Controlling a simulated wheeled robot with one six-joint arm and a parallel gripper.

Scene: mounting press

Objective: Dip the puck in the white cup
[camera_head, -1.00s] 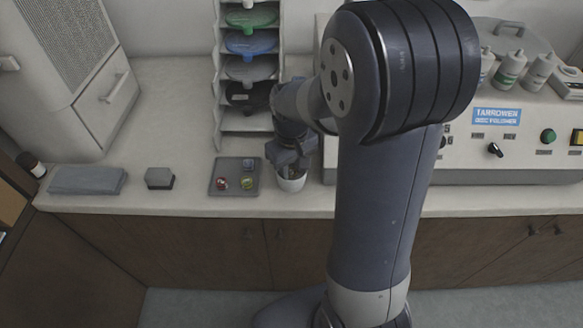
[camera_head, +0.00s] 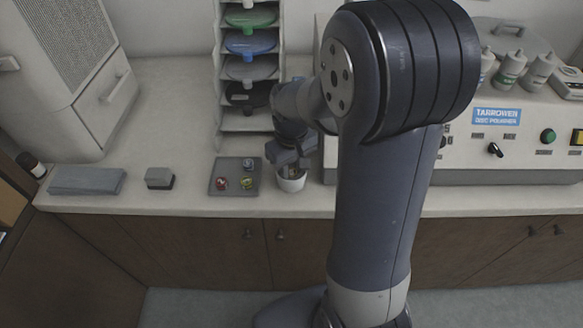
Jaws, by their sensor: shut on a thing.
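The white cup (camera_head: 291,184) stands on the counter near its front edge, just right of a grey tray. My gripper (camera_head: 289,168) points down directly over the cup, with its fingertips at or just inside the cup's mouth. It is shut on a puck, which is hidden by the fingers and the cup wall. I cannot tell how deep the puck sits in the cup.
The grey tray (camera_head: 214,190) is left of the cup. A disc rack (camera_head: 217,100) stands behind. The polisher (camera_head: 480,165) is at right. My arm hides part of the counter.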

